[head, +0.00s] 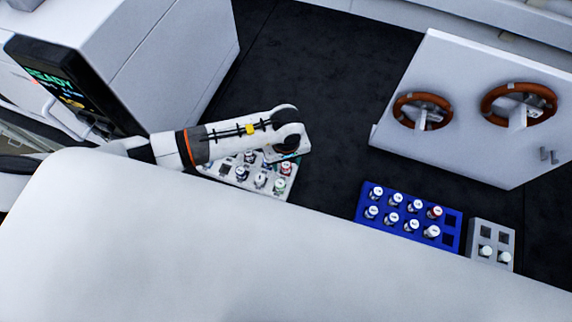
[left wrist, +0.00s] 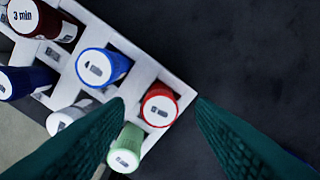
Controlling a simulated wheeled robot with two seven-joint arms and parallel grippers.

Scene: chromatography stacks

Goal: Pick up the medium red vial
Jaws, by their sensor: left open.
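A red vial (left wrist: 159,106) with a white-labelled cap stands in a corner slot of the white rack (left wrist: 150,66). It also shows in the head view (head: 286,168). My left gripper (left wrist: 159,100) is open above the rack, its green fingers on either side of this red vial, seen from above. I cannot tell whether they touch it. A darker red vial (left wrist: 46,20) marked "3 min" stands at the rack's upper left. Which red vial is the medium one is not clear from size. My left forearm hides part of the rack in the head view.
Blue (left wrist: 103,66), dark blue and pale green (left wrist: 127,146) vials stand close by in the rack. A blue rack (head: 452,222) of vials and a grey rack (head: 476,229) stand to the right. A white machine (head: 175,45) is at the left; dark counter is clear beyond.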

